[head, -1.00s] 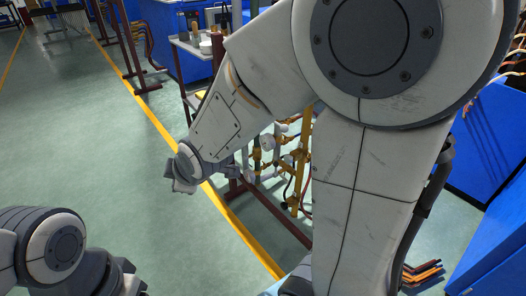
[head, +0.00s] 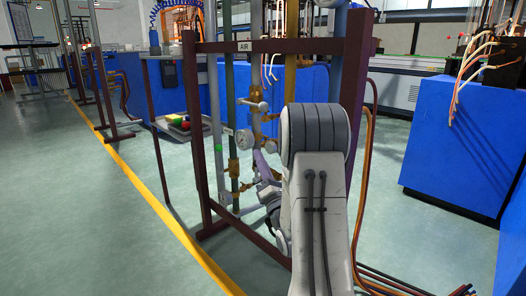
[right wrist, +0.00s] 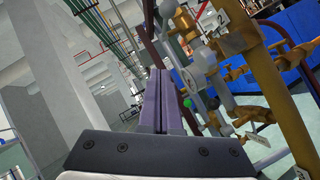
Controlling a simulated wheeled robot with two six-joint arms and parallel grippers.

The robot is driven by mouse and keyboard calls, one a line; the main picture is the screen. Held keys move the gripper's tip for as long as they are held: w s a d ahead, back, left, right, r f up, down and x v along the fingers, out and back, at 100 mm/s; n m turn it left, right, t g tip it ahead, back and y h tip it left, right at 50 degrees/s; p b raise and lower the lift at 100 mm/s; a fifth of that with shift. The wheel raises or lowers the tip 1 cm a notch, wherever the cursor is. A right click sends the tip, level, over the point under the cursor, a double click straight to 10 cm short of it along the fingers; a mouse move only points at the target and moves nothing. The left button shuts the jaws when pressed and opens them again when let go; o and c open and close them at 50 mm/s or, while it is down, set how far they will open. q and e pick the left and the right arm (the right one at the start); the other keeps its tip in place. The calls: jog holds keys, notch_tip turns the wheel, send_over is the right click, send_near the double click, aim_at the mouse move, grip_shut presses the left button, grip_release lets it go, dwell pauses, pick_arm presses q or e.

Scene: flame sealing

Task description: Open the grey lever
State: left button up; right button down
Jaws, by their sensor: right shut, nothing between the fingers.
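A pipe rack with an AIR sign (head: 274,46) stands in front of me in the head view. A grey lever-like handle (head: 252,104) sits on its pipework, above a round gauge (head: 243,138); I cannot tell for certain that it is the grey lever. My right gripper (head: 262,160) is low at the pipework, just right of the gauge and below the handle, partly hidden by my own arm. In the right wrist view its two fingers (right wrist: 160,72) lie together, empty, with brass and grey pipe fittings to their right. My left gripper is out of view.
The rack's dark red frame (head: 196,140) surrounds the pipes, with a brass pipe (right wrist: 265,85) close to the right fingers in the wrist view. A tray with coloured items (head: 180,124) is behind at left. Open floor lies left of the yellow line.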

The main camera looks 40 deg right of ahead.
pick_arm(q)
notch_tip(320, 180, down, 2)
jog(key=shift+b, duration=0.4)
pick_arm(e)
jog(key=shift+s+d+f+n+t+h, duration=0.2)
jog(key=shift+s+d+f+h, duration=0.1)
jog(key=shift+s+d, duration=0.25)
jog(key=shift+s+d+f+n+t+h, duration=0.2)
jog(key=shift+s+d+f+h, duration=0.1)
jog(key=shift+s, duration=0.35)
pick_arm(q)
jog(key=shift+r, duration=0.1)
pick_arm(e)
jog(key=shift+w, duration=0.1)
pick_arm(q)
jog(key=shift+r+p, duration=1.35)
jog(key=shift+p, duration=0.15)
pick_arm(e)
send_near(252, 104)
jog(key=shift+w+d+r, duration=0.25)
jog(key=shift+d+r, duration=0.15)
jog(key=shift+r, duration=0.05)
jog(key=shift+w+d+r, duration=0.25)
jog(key=shift+d+r, duration=0.15)
jog(key=shift+r, duration=0.05)
